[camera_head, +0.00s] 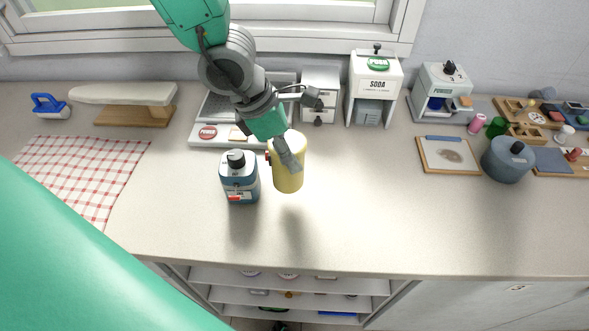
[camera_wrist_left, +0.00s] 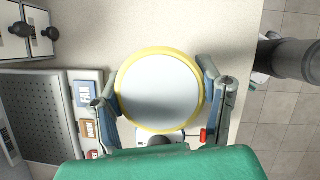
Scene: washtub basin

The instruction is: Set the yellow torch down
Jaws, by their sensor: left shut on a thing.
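The yellow torch (camera_head: 289,172) is a thick yellow cylinder held upright by my left gripper (camera_head: 283,153) in the head view. A shadow lies on the counter below and in front of it. In the left wrist view, the torch's round pale end with a yellow rim (camera_wrist_left: 160,90) sits between the two fingers of the left gripper (camera_wrist_left: 163,100), which is shut around it. Whether its base touches the counter is hard to tell. My right gripper is not in view.
A blue-grey bottle with a black cap (camera_head: 239,178) stands close left of the torch. The counter (camera_head: 390,225) is clear to the right and front. A grey pot (camera_head: 507,162) stands far right.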

